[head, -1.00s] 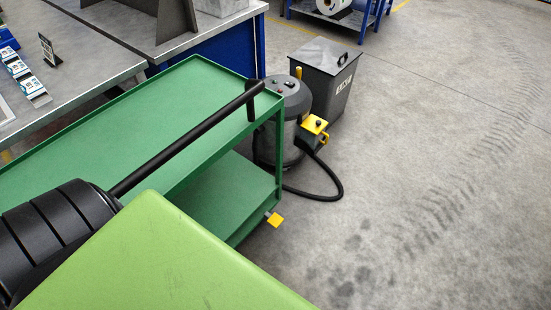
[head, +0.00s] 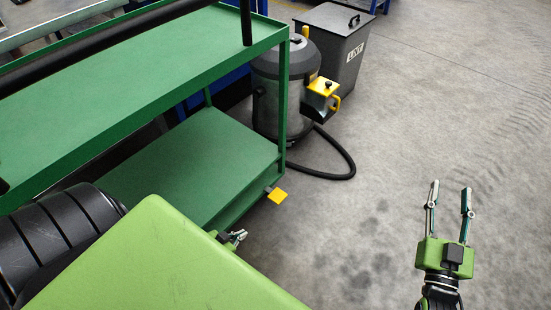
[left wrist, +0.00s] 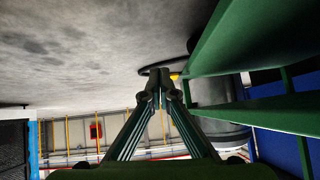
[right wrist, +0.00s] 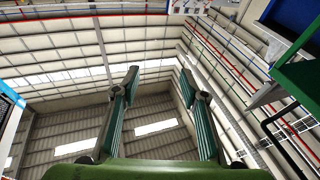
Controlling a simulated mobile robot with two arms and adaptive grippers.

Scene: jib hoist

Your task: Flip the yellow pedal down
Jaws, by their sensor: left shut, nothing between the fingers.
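The yellow pedal (head: 277,196) is a small flat plate on a grey stub at the lower corner of the green cart (head: 150,175). It sticks out beside the cart's lower shelf, and part of it also shows in the left wrist view (left wrist: 174,76), just past the fingertips. My left gripper (head: 241,236) is shut and empty, low beside the cart and apart from the pedal in the head view. My own green body hides part of its arm. My right gripper (head: 451,187) is open and empty over bare floor on the right.
A grey vacuum drum (head: 280,95) with a yellow-topped box (head: 323,87) stands behind the cart. Its black hose (head: 335,172) loops on the floor. A grey lidded bin (head: 335,55) stands behind it. The floor to the right is clear.

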